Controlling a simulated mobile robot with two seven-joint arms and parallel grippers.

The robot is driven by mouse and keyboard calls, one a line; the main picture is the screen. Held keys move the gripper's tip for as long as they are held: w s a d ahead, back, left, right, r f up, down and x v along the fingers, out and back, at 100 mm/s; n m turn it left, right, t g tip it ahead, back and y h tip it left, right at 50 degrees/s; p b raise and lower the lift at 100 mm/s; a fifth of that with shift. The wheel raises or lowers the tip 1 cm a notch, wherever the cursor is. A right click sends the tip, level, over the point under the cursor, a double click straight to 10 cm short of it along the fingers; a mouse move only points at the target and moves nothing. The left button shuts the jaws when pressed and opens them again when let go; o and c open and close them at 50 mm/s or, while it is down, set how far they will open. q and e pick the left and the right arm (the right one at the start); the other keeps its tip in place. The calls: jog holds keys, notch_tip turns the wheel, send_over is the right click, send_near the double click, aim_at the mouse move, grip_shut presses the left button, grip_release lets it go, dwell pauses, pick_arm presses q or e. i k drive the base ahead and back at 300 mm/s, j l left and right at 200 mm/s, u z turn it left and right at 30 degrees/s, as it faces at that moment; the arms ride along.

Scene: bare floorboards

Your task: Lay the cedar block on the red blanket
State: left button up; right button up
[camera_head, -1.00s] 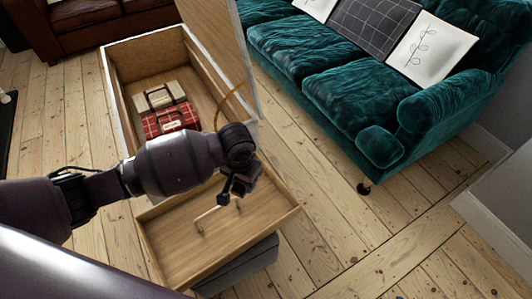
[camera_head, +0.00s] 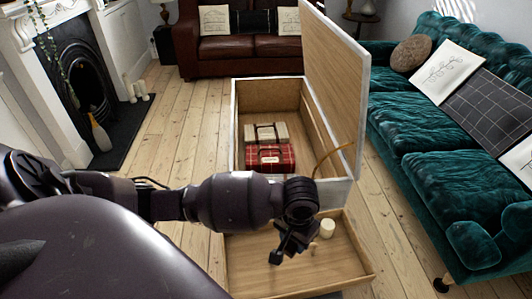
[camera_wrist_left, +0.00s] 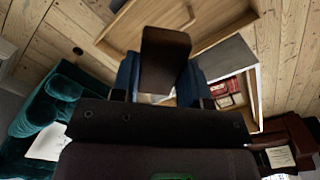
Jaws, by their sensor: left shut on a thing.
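The red blanket (camera_head: 252,162) is a folded red tartan bundle with dark straps, lying inside the open wooden chest (camera_head: 235,110). It shows small in the left wrist view (camera_wrist_left: 222,102). My left gripper (camera_head: 290,247) is in front of the chest, above its pulled-out drawer and apart from the blanket. In the left wrist view its blue-sided fingers (camera_wrist_left: 160,80) are shut on a dark brown block (camera_wrist_left: 165,50), which looks like the cedar block. In the head view the block is hard to pick out against the dark gripper. My right gripper is not in view.
A cream folded bundle (camera_head: 281,131) lies behind the red one. The chest's raised lid (camera_head: 335,80) stands along its right side. The drawer (camera_head: 350,265) holds a small pale cylinder (camera_head: 327,228). A green sofa (camera_head: 435,170) stands right; floor (camera_head: 185,110) is clear left.

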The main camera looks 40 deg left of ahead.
aim_at(252, 155)
jog(key=k+j, duration=0.2)
jog(key=k+j+z, duration=0.1)
jog(key=k, duration=0.3)
jog(key=k+j+z, duration=0.15)
jog(key=j, duration=0.2)
jog(key=k+j+z, duration=0.1)
jog(key=k+j, duration=0.15)
jog(key=k+j+z, duration=0.15)
jog(key=j, duration=0.25)
jog(key=j+z, duration=0.1)
jog(key=j, duration=0.3)
jog(key=j+z, duration=0.15)
jog(key=j, duration=0.35)
jog(key=k+j+z, duration=0.15)
jog(key=j, duration=0.3)
jog(key=k+j+z, duration=0.1)
jog(key=j, duration=0.35)
jog(key=j+z, duration=0.3)
jog(key=j, duration=0.8)
jog(key=j+z, duration=0.25)
jog(key=j, duration=0.9)
